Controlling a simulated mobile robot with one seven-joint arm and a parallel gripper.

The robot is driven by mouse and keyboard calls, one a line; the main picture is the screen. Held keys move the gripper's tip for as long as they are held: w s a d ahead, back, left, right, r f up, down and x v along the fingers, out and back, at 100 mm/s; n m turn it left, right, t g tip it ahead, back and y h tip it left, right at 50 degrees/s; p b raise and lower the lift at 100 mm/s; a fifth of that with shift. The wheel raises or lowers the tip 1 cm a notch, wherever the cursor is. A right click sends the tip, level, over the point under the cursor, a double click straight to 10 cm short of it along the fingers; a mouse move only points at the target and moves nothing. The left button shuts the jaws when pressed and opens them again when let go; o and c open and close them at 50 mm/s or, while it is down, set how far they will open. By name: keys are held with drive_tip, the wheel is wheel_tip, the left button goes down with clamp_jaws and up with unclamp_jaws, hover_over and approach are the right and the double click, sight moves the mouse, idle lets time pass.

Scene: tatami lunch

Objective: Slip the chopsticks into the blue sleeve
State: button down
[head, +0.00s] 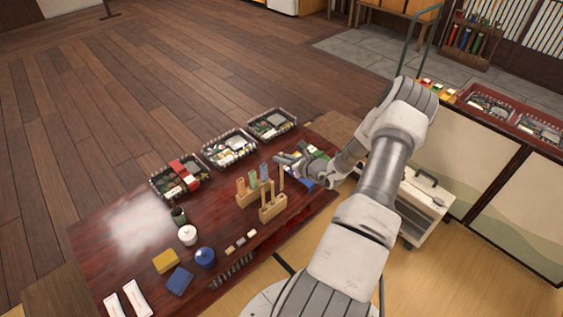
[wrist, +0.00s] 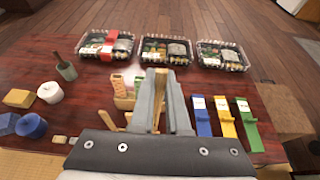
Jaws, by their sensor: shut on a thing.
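My gripper (head: 281,158) is over the right part of the dark red table. In the wrist view, my gripper (wrist: 160,78) is shut on tan chopsticks (wrist: 158,88), seen between the two grey fingers. The blue sleeve (head: 264,172) stands upright in a wooden holder beside a green sleeve (head: 252,178) and an orange sleeve (head: 241,186). My gripper is just right of the blue sleeve; it appears hidden by the fingers in the wrist view. A wooden stand (head: 272,210) with upright sticks is in front; whether the held chopsticks are clear of it I cannot tell.
Several bento boxes (head: 228,148) line the far edge. Blue, yellow and green packets (wrist: 224,122) lie right of my gripper. A white jar (head: 187,235), blue jar (head: 205,257), yellow block (head: 166,261) and blue block (head: 179,281) are left.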

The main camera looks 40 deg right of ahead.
drive_tip(key=shift+r+p, duration=2.6)
drive_tip(key=shift+r, duration=1.2)
drive_tip(key=shift+w+f+b, duration=0.1)
drive_tip(key=shift+f+b, duration=0.05)
drive_tip(key=shift+b, duration=0.15)
